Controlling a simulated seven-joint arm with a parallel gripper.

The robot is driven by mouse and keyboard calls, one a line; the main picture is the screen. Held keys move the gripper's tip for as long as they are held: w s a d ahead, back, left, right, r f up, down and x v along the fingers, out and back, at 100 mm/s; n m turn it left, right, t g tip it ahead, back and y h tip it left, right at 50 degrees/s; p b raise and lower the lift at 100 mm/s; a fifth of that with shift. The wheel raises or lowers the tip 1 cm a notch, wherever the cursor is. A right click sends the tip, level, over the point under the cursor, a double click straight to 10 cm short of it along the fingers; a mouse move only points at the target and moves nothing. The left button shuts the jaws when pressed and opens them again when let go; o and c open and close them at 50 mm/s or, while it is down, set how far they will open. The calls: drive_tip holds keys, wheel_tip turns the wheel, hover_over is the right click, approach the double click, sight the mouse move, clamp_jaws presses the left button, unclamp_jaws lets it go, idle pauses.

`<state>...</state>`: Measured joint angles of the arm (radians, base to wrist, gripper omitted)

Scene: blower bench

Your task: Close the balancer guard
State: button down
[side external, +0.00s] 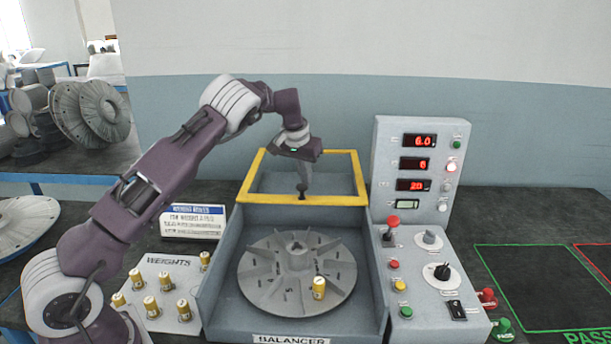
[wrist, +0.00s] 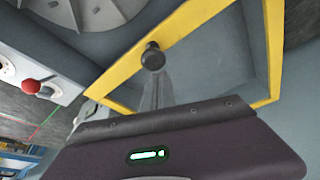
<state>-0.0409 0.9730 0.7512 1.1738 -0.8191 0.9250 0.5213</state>
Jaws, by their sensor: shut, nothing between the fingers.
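The balancer guard (side external: 340,200) is a yellow frame with a see-through panel. It is raised at the back of the grey balancer box, leaving the finned rotor (side external: 285,285) uncovered. The yellow frame also fills the middle of the wrist view (wrist: 200,22). A dark knob (wrist: 153,56) sits on the frame's front bar. My gripper (side external: 302,184) points down at the middle of that bar, its fingers shut and empty. In the wrist view my fingertips (wrist: 160,78) are right by the knob; whether they touch it I cannot tell.
A gold weight (side external: 319,288) stands on the rotor. Several more weights stand on the white plate (side external: 165,290) at left. The control panel (side external: 420,170) with red displays, buttons and knobs rises at right. A green-outlined area (side external: 530,290) of bench is empty.

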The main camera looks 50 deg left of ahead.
drive_tip(key=s+d, duration=2.4)
drive_tip(key=shift+s+d, duration=0.25)
drive_tip(key=shift+s, duration=0.05)
drive_tip(key=shift+s+f, duration=0.1)
drive_tip(key=shift+f, duration=0.05)
